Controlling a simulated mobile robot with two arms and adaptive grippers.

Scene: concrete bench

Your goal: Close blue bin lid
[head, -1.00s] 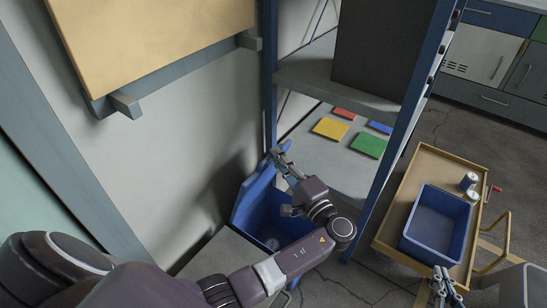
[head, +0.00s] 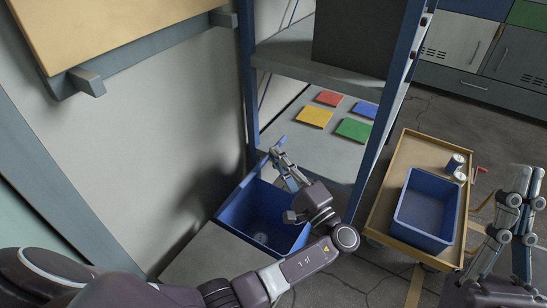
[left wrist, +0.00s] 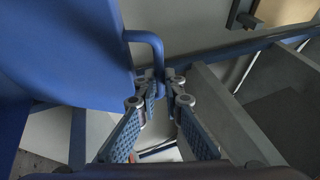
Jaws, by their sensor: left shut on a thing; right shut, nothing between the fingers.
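The blue bin (head: 262,215) stands at the foot of the shelf in the head view, its inside open to view. Its lid (head: 238,196) is raised, standing at the bin's left side. The lid also fills the left of the left wrist view (left wrist: 60,50), with its looped blue handle (left wrist: 152,42) at its edge. My left gripper (head: 279,152) is shut on the handle at the lid's upper end; its fingertips (left wrist: 160,80) meet at the handle in the left wrist view. My right gripper (head: 525,178) is shut and empty at the right edge, away from the bin.
The shelf's blue post (head: 247,80) and lower board (head: 300,150), with several coloured squares, stand close behind the bin. A wall is at the left.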

